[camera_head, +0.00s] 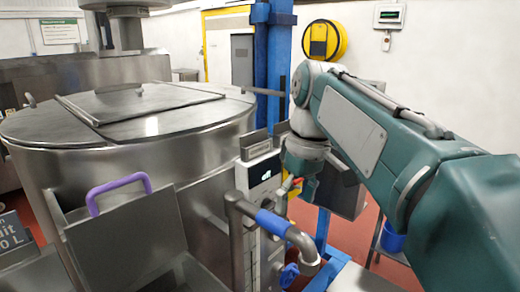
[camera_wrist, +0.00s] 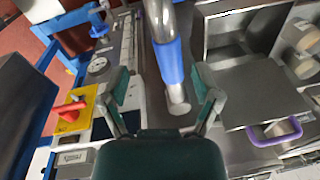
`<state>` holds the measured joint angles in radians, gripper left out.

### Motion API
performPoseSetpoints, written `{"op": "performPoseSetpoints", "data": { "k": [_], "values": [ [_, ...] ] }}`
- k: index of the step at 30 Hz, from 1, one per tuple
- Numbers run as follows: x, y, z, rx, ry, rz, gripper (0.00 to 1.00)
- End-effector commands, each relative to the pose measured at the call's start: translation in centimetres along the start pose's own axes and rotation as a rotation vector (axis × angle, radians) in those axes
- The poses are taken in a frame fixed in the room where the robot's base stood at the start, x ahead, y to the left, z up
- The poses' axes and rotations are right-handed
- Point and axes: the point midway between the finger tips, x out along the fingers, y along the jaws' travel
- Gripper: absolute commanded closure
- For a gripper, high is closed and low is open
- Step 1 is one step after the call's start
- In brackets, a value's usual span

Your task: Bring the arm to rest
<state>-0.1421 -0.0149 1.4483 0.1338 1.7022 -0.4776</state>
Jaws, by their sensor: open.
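My teal arm reaches from the right side of the head view toward the machine's control panel, bent at a raised elbow with the wrist hanging down. My gripper (camera_head: 296,188) is above and behind the bent metal pipe (camera_head: 238,225) with the blue sleeve. In the wrist view my gripper (camera_wrist: 164,92) is open, its two fingers apart. The pipe's blue sleeve (camera_wrist: 169,62) and its round end show between and beyond the fingers. Nothing is held. How far the fingers are from the pipe is hard to tell.
A large steel vat (camera_head: 140,150) with a lid stands left. A steel hopper with a purple handle (camera_head: 118,190) is in front. A red switch on a yellow plate (camera_wrist: 72,108) sits left of my gripper. A blue post (camera_head: 272,70) stands behind; a blue bucket (camera_head: 392,237) is right.

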Motion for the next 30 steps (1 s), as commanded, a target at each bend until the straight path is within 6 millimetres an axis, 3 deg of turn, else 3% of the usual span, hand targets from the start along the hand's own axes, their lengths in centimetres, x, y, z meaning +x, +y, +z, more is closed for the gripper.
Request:
{"op": "performPoseSetpoints", "data": {
  "k": [3,11,18,24,30],
  "values": [
    [1.4,0.0,3.2,0.11,0.067,0.056,0.19],
    [5.7,0.0,8.9,0.313,0.205,0.159,0.19],
    [11.3,-0.3,14.5,0.492,0.352,0.244,0.19],
    [14.9,-0.5,17.2,0.579,0.434,0.282,0.19],
    [15.5,-0.5,17.5,0.593,0.448,0.287,0.19]
  ]
}}
